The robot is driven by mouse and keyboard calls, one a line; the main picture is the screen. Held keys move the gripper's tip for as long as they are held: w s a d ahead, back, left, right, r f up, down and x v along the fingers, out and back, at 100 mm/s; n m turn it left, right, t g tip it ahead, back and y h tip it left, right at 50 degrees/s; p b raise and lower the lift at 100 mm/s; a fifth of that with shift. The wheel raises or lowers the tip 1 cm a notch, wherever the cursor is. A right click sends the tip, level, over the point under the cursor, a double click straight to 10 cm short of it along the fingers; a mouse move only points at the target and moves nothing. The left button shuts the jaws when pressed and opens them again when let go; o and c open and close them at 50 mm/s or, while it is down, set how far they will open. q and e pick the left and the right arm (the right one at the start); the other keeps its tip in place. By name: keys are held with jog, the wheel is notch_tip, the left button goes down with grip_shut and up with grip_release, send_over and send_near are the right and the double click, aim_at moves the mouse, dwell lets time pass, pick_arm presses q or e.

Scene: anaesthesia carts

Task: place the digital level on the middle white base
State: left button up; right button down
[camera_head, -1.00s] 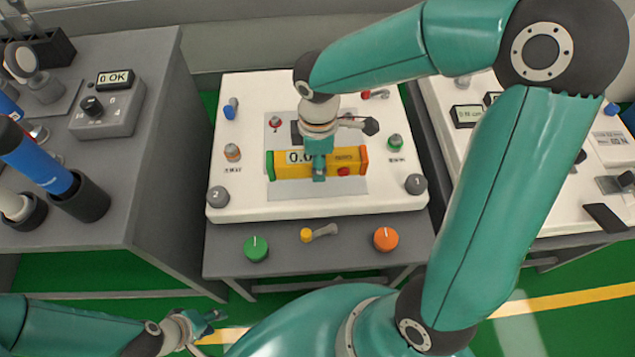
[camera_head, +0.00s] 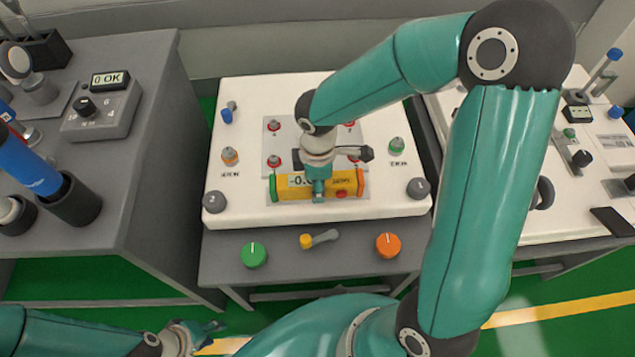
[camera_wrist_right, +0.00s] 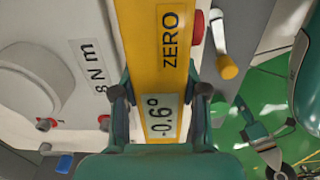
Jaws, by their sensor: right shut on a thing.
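The digital level (camera_head: 346,181) is a yellow bar with a green left end and an orange right end. It lies crosswise over the front part of the middle white base (camera_head: 236,203). My right gripper (camera_head: 318,192) is shut on it near its middle. In the right wrist view the level (camera_wrist_right: 166,70) runs between both fingers (camera_wrist_right: 160,100), and its display reads -0.6°. I cannot tell whether it touches the base. My left gripper (camera_head: 212,328) is empty and open at the lower left, away from the level.
Red knobs (camera_head: 273,126) stand on a grey plate behind the level. Grey knobs (camera_head: 215,201) sit at the base's front corners. A green dial (camera_head: 254,254) and an orange dial (camera_head: 388,245) are on the cart front. Carts stand closely on both sides.

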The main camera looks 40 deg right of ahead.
jog(key=c, duration=0.6)
grip_release()
jog(key=shift+r, duration=0.1)
jog(key=shift+r+p, duration=0.2)
jog(key=shift+p, duration=0.1)
notch_tip(320, 180, up, 12)
jog(key=p, duration=0.3)
jog(key=shift+f, duration=0.2)
jog(key=shift+r+p, duration=0.1)
jog(key=shift+p, duration=0.2)
